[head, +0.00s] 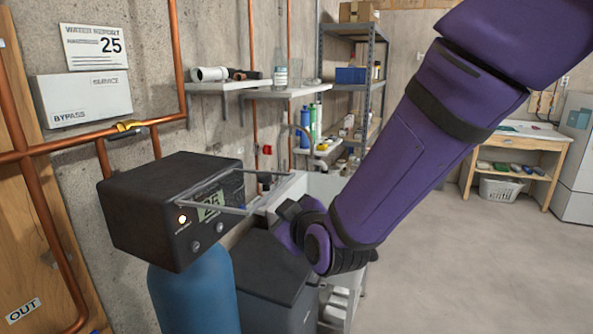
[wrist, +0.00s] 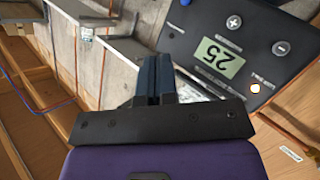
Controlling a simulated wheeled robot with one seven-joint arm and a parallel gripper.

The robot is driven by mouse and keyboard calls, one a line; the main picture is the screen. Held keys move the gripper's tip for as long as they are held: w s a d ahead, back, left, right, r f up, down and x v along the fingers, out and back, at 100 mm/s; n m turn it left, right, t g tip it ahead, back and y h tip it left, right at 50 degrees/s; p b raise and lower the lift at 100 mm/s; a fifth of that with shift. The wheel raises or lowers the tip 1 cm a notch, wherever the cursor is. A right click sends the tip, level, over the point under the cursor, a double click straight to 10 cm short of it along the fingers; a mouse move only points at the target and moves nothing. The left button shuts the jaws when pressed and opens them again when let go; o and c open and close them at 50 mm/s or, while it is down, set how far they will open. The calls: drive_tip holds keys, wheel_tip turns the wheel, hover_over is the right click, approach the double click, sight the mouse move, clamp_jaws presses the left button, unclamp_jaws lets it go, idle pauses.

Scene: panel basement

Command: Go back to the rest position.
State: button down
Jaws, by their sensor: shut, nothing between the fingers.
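My gripper (wrist: 153,62) shows in the wrist view with its two dark fingers together and nothing between them. It is apart from the dark control box (wrist: 250,50), whose display (wrist: 216,60) reads 25, upside down in this view. In the head view my purple arm comes down from the upper right to a bent wrist near the box. My fingers cannot be made out clearly there. The control box (head: 170,215) sits on a blue tank (head: 195,295), with a small light (head: 182,219) lit and a clear-looking framed cover (head: 210,193) by its display.
A dark bin-like body (head: 265,280) stands beside the tank, close under my wrist. Copper pipes (head: 80,141) and small wall shelves (head: 270,91) line the left wall. A metal rack (head: 322,65) and a wooden bench (head: 500,150) stand farther back. Open floor (head: 450,270) lies at right.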

drive_tip(key=s+d+r+m+g+h, duration=0.1)
drive_tip(key=d+r+m, duration=0.15)
drive_tip(key=d, duration=0.35)
drive_tip(key=d+r+m+g+h, duration=0.1)
drive_tip(key=d+r, duration=0.2)
drive_tip(key=d, duration=0.2)
drive_tip(key=s+d+r+m+g+h, duration=0.2)
drive_tip(key=s+d+m+g, duration=0.1)
drive_tip(key=s+d, duration=0.8)
drive_tip(key=s+d+r+m+g+h, duration=0.2)
drive_tip(key=s+d+m, duration=0.3)
drive_tip(key=s+d, duration=0.6)
drive_tip(key=shift+s+r+g+h, duration=0.3)
drive_tip(key=shift+g+h, duration=0.2)
drive_tip(key=shift+g, duration=0.3)
